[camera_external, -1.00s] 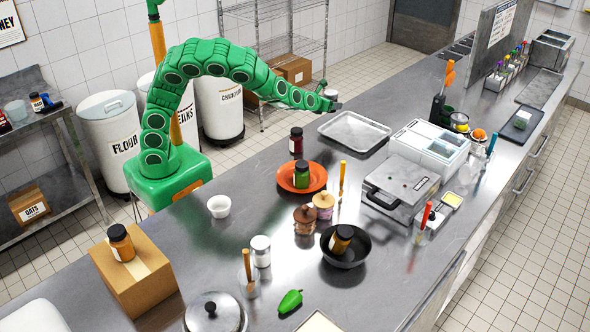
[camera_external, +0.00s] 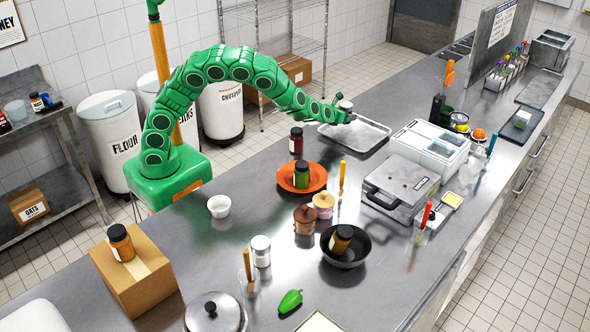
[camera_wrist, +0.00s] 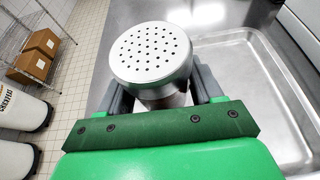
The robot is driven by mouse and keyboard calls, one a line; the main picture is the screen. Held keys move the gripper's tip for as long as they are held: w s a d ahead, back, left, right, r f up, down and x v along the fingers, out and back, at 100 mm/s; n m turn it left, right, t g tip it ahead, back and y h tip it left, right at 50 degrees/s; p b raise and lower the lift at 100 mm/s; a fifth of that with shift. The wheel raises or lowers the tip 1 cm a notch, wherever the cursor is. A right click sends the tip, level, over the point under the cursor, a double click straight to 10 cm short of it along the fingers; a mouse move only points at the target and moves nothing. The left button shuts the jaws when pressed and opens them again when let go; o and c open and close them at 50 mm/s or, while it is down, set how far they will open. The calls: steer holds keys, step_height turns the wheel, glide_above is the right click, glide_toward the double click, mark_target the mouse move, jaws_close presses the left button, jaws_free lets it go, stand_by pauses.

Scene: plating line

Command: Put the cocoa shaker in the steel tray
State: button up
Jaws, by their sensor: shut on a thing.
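The cocoa shaker (camera_wrist: 152,52) has a silver lid with many small holes and fills the middle of the wrist view. My gripper (camera_wrist: 153,88) is shut on it, with a dark finger on each side. In the external view the shaker (camera_external: 345,104) is small and upright at the end of my gripper (camera_external: 344,115). The steel tray (camera_external: 372,141) is shallow and rectangular and lies on the counter below and to the right of the gripper. In the wrist view the tray (camera_wrist: 265,75) is right of the shaker and looks empty. The shaker's lower body is mostly hidden.
A dark red jar (camera_external: 296,142) and an orange plate (camera_external: 316,182) with a green jar stand nearer the camera. A grey press (camera_external: 397,190) and a white container unit (camera_external: 432,148) stand right of the tray. White bins (camera_external: 222,108) stand behind the counter.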

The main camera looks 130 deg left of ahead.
mark_target(343, 107)
steer(key=shift+w+a+f, duration=0.15)
steer(key=shift+a+f, duration=0.05)
steer(key=shift+f, duration=1.6)
steer(key=shift+f, duration=0.1)
steer(key=o, duration=1.2)
steer(key=shift+c, duration=0.2)
steer(key=v, duration=0.3)
steer(key=shift+d+r, duration=0.1)
steer(key=shift+r, duration=0.2)
step_height(343, 107, up, 7)
steer(key=shift+f, duration=0.2)
